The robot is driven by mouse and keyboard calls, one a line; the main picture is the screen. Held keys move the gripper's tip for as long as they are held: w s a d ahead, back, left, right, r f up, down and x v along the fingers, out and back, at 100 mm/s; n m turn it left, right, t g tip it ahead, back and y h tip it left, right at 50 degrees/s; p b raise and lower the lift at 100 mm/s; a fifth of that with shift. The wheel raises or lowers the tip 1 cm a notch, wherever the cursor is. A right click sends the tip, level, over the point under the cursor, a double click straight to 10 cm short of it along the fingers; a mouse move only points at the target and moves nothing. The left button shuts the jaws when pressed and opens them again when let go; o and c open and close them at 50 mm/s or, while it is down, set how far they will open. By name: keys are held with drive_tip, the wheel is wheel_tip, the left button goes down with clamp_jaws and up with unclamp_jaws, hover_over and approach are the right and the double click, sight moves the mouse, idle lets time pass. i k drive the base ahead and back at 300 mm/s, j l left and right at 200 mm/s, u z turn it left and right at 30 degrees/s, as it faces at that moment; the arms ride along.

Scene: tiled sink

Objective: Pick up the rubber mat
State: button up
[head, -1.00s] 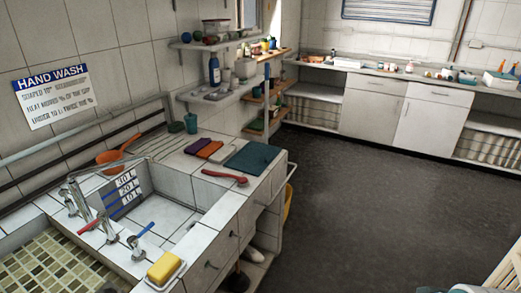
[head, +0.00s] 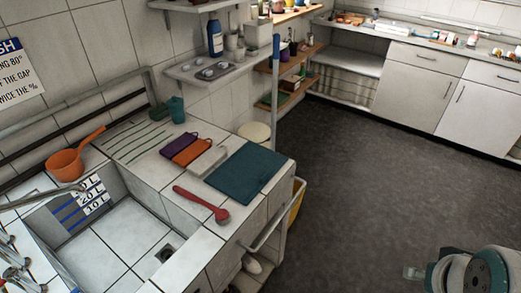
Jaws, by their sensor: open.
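The rubber mat looks to be the flat dark teal sheet (head: 248,170) on the tiled counter beside the sink, near the counter's right end. It lies flat and its whole top shows. A red spoon-like tool (head: 202,204) lies in front of it, and a pale block (head: 208,161) lies close at its left edge. A rounded grey and teal part at the lower right looks like a joint of my own arm. My gripper's fingers do not show, so their place relative to the mat cannot be seen.
Orange (head: 191,152) and purple (head: 177,144) cloths lie left of the mat. The sink basin (head: 118,240) is at the lower left, with an orange pan (head: 66,163) behind. A rail (head: 277,215) runs along the counter's end. Dark floor (head: 390,190) is open to the right.

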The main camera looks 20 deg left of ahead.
sight(243, 175)
drive_tip(key=i+l+u, duration=0.1)
drive_tip(key=i+u, duration=0.15)
drive_tip(key=i, duration=0.35)
drive_tip(key=i+l+u, duration=0.2)
drive_tip(key=i, duration=0.4)
drive_tip(key=u, duration=0.95)
